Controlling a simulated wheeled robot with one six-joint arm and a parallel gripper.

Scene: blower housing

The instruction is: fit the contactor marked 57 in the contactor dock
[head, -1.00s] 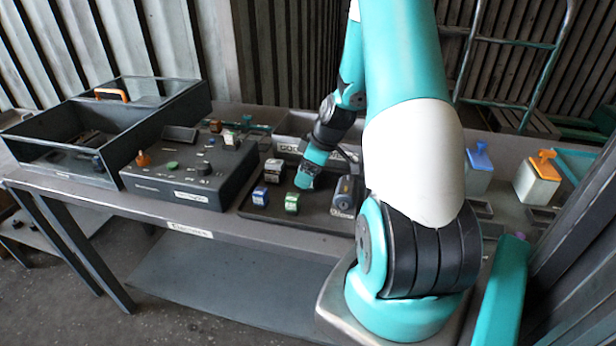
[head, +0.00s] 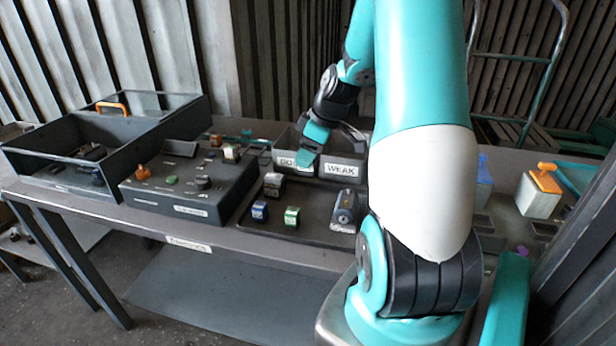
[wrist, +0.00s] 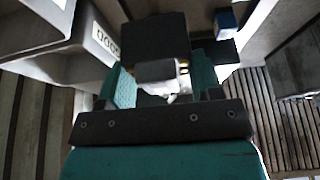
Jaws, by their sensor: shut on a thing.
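My gripper (head: 308,158) is in front of the labelled bins, above the back of the dark tray (head: 318,233). In the wrist view my gripper (wrist: 160,72) is shut on a dark block (wrist: 155,38) with a pale, metallic part between the fingers. No number is readable on it, so I cannot tell whether it is the contactor marked 57. I cannot make out which place is the contactor dock.
Two grey bins (head: 341,169) stand behind the tray, the right one marked WEAK. A dark console (head: 150,197) with knobs is left of the tray, and a clear-walled box (head: 40,172) is farther left. A dark device (head: 343,210) lies on the tray's right. An orange-handled block (head: 540,199) stands right.

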